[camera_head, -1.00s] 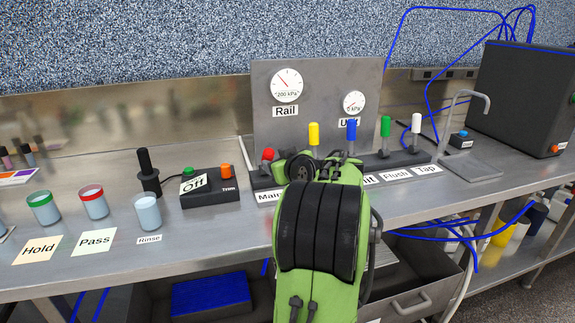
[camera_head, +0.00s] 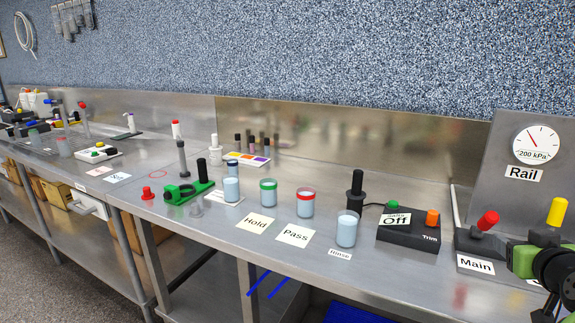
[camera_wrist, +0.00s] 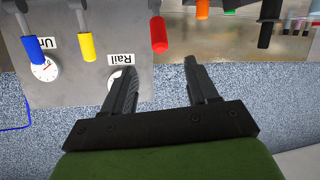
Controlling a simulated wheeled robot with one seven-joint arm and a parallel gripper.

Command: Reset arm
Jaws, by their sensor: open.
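My green arm (camera_head: 523,260) shows at the right edge of the head view, in front of the valve panel. My gripper (camera_wrist: 157,82) is in the wrist view, with its two dark fingers spread apart and nothing between them. Beyond the fingers are the red-handled Main lever (camera_wrist: 158,34), a yellow lever (camera_wrist: 86,40) and a blue lever (camera_wrist: 32,48). The fingers look apart from the levers. The Rail gauge (camera_head: 536,144) reads on the upright panel; it is partly hidden by a finger in the wrist view.
The Trim box (camera_head: 408,236) carries an Off label. Left of it stand the Rinse cup (camera_head: 347,230), the red-rimmed Pass cup (camera_head: 305,204) and the green-rimmed Hold cup (camera_head: 268,193). A green clamp-like device (camera_head: 186,191) and several tools stand further left. The bench front edge has free room.

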